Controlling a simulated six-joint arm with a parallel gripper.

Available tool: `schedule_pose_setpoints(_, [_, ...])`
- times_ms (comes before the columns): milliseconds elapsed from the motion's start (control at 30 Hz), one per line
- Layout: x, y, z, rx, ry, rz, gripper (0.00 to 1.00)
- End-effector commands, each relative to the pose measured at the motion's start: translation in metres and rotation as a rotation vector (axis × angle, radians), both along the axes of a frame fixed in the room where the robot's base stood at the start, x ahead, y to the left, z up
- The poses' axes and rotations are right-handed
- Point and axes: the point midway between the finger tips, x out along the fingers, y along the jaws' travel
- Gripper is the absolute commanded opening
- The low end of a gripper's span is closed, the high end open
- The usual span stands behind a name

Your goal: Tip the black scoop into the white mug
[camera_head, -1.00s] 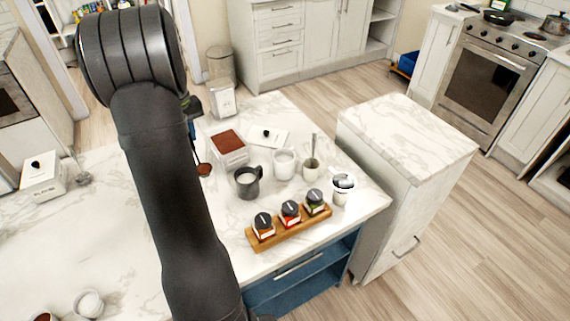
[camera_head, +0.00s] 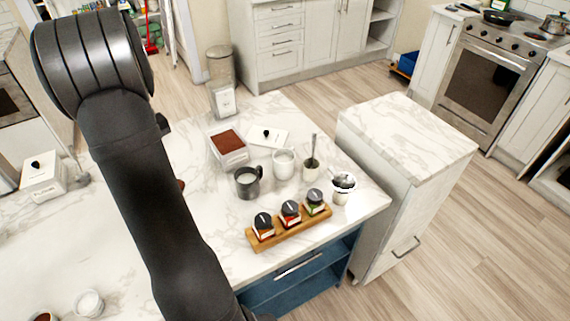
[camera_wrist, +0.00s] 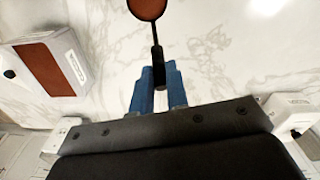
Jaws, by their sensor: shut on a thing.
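My gripper (camera_wrist: 158,88) has blue fingers shut on the black handle of the black scoop (camera_wrist: 157,55). The scoop's round bowl is filled with brown powder and looks level, above the marble counter. In the head view my arm hides the gripper and most of the scoop; only a brown edge (camera_head: 181,185) shows. A white mug-like cup (camera_head: 88,304) stands at the lower left, clear of the scoop. Another white cup (camera_head: 284,163) stands right of centre; I cannot tell which is the white mug. A white shape is cut off at the wrist view's top edge.
A white box of brown powder (camera_head: 229,149) stands open, its lid (camera_head: 266,137) beside it. A dark mug (camera_head: 247,184), a cup with a spoon (camera_head: 311,172), a white container (camera_head: 343,190) and a spice-jar rack (camera_head: 289,229) crowd the right. A lidded box (camera_head: 43,176) stands left.

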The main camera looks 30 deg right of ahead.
Motion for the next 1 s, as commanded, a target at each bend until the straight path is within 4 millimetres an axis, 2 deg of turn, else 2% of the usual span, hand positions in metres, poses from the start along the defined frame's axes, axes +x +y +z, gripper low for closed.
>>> schedule_pose_setpoints(167, [0.0, 0.005, 0.0, 0.0, 0.0, 0.048, 0.0])
schedule_pose_setpoints(767, [0.0, 0.004, 0.0, 0.0, 0.0, 0.043, 0.0])
schedule_pose_setpoints(867, [0.003, -0.005, 0.002, 0.0, 0.0, 0.018, 0.0])
schedule_pose_setpoints(967, [0.01, -0.029, 0.006, 0.0, -0.002, -0.048, 0.0])
schedule_pose_setpoints(1000, [0.012, -0.043, 0.009, 0.0, -0.001, -0.086, 0.0])
